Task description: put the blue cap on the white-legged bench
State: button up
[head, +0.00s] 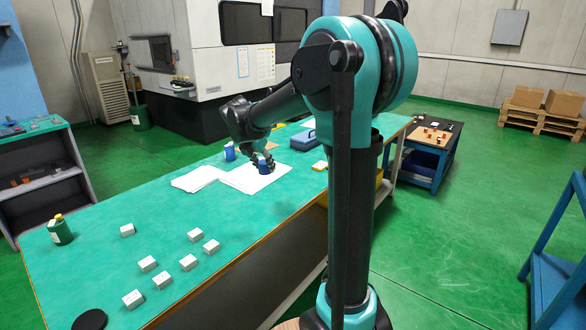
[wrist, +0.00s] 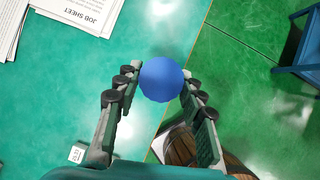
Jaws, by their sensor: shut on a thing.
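A blue cap (wrist: 161,79) sits between the fingertips of my gripper (wrist: 160,84) in the wrist view, its round face toward the camera. In the head view, my gripper (head: 264,165) is shut on the cap (head: 264,163) above the white sheets on the long green-topped bench (head: 130,265). Pale framing shows under this bench's front edge; its legs are mostly hidden. The cap's height above the top is hard to tell. In the wrist view, the bench top (wrist: 80,100) and its edge lie below the gripper.
White sheets (head: 195,179), a blue cup (head: 230,152) and a blue box (head: 303,140) are near the gripper. Several pale blocks (head: 148,264) and a green bottle (head: 60,230) stand at the near left. A blue-framed table (head: 425,160) stands at right. Bench top is clear mid-left.

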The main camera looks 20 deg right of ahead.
notch_tip(320, 180, down, 19)
jog(key=shift+r, duration=0.1)
dwell(0.3)
jog(key=o, duration=1)
jog(key=v, duration=1.1)
jog(key=s+d+f+m+y, duration=0.1)
jog(key=s+d+f+m, duration=0.1)
jog(key=s+m, duration=0.6)
jog(key=s+d+f+m+y, duration=0.1)
jog(key=s+d+f+m, duration=0.2)
jog(key=s+m, duration=0.6)
jog(key=s+d+f+m+y, duration=0.2)
jog(key=s+f+m, duration=0.1)
jog(key=s+m, duration=0.6)
jog(key=shift+s+d+m, duration=0.25)
jog(key=shift+d+m, duration=0.05)
jog(key=shift+m, duration=0.6)
